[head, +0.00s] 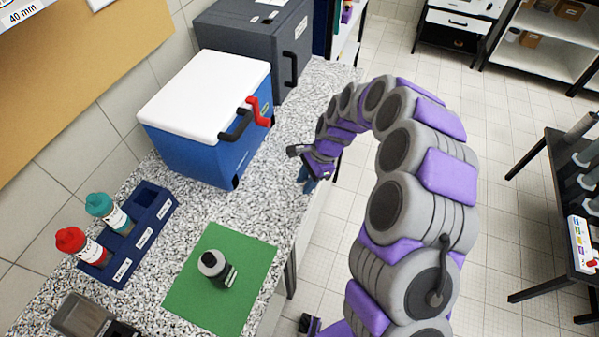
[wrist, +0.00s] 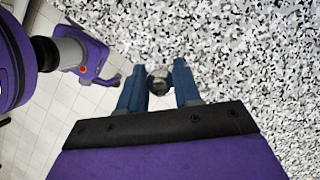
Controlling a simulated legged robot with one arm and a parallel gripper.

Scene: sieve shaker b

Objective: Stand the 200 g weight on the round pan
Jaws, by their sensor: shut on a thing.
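My gripper (head: 308,182) is over the right edge of the speckled worktop in the head view, beyond the green mat. In the head view the weight cannot be made out at the fingers.
A blue box with a white lid (head: 205,95) stands left of my gripper, with a dark grey case (head: 260,40) behind. A blue rack (head: 150,205) holds red and teal bottles. Speckled worktop (head: 262,195) lies free between.

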